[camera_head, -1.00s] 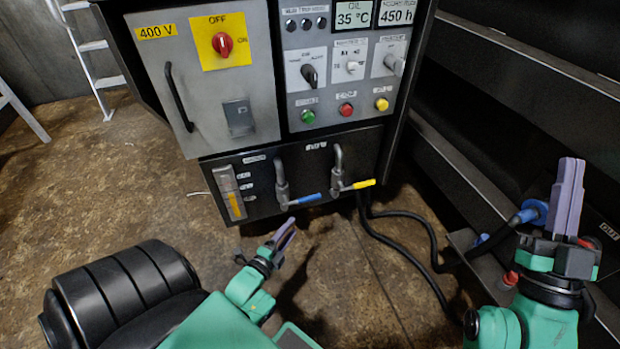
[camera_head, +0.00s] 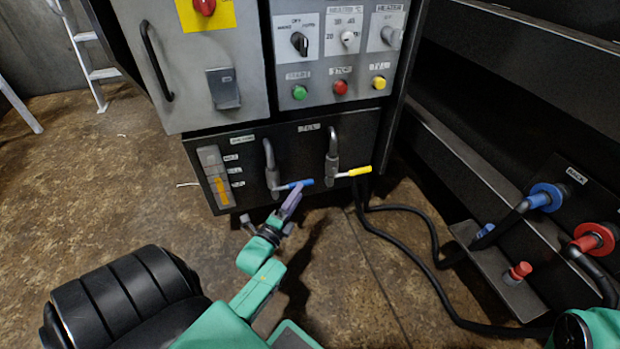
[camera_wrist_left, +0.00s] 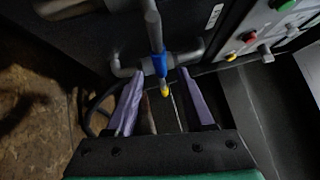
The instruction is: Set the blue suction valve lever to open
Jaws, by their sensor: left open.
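The blue suction valve lever (camera_head: 295,184) sticks out to the right from its grey upright pipe (camera_head: 271,165), low on the cabinet's black lower panel. It lies roughly level, across the pipe. My left gripper (camera_head: 292,201) is open just below and in front of this lever and partly overlaps it in the head view. In the left wrist view the blue lever (camera_wrist_left: 159,65) lies between the lines of the open purple fingers (camera_wrist_left: 155,88), near their tips; contact cannot be told. My right gripper is out of view; only part of my right arm shows at the lower right.
A yellow lever (camera_head: 354,172) is on a second pipe close to the right; its yellow end (camera_wrist_left: 165,91) also shows in the wrist view. Black hoses (camera_head: 410,216) run over the floor to the right. Blue (camera_head: 545,196) and red (camera_head: 594,239) couplings sit at the right.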

